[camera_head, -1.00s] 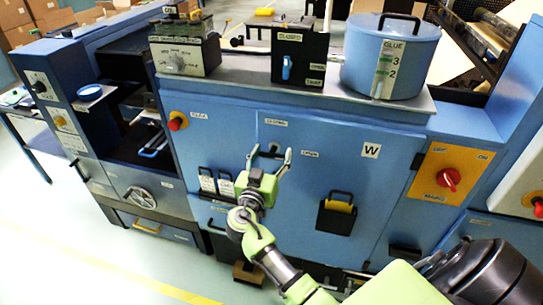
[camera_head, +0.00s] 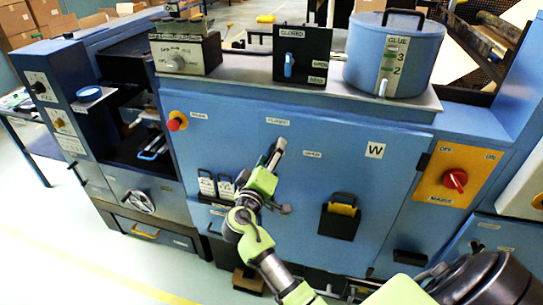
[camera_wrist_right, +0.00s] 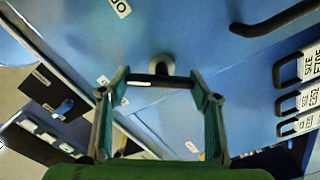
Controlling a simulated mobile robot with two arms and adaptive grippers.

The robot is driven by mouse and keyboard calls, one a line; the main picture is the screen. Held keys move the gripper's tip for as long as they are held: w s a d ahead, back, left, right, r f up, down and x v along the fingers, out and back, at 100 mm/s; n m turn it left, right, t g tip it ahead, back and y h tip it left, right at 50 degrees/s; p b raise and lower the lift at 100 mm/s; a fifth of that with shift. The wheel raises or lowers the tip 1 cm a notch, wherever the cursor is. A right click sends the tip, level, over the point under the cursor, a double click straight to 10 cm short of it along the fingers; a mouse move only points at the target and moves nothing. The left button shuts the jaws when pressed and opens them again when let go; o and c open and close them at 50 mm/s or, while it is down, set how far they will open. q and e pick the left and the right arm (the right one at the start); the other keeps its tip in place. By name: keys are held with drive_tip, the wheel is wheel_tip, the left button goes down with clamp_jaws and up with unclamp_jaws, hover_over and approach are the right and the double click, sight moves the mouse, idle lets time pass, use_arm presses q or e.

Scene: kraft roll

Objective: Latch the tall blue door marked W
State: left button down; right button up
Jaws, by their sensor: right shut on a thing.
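The tall blue door (camera_head: 330,185) marked W (camera_head: 375,150) fills the middle of the machine front in the head view and sits flush with it. A label above the latch appears to read CLOSED, and another to its right appears to read OPEN. My right gripper (camera_head: 275,150) is at the door's upper left. In the right wrist view my gripper (camera_wrist_right: 160,95) has its fingers on either side of a dark latch handle (camera_wrist_right: 160,80), with a grey round mount behind it. It is shut on this handle. My left gripper is not in view.
A black holder (camera_head: 338,222) projects from the door, right of my right arm. A blue glue pot (camera_head: 392,60) stands on the ledge above. An orange switch panel (camera_head: 455,175) is at the right.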

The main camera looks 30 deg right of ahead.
drive_tip(key=n, duration=0.3)
drive_tip(key=shift+r+n+p, duration=0.1)
drive_tip(key=shift+n+p, duration=0.2)
drive_tip(key=shift+p, duration=0.05)
drive_tip(key=shift+w+n+p, duration=0.1)
drive_tip(key=shift+n+p, duration=0.4)
drive_tip(key=shift+n, duration=1.2)
drive_tip(key=o, duration=1)
drive_tip(key=shift+o, duration=0.6)
drive_tip(key=shift+f, duration=0.2)
drive_tip(key=shift+a, duration=0.1)
drive_tip(key=v, duration=1.1)
drive_tip(key=shift+s+a, duration=0.25)
drive_tip(key=shift+s, duration=0.05)
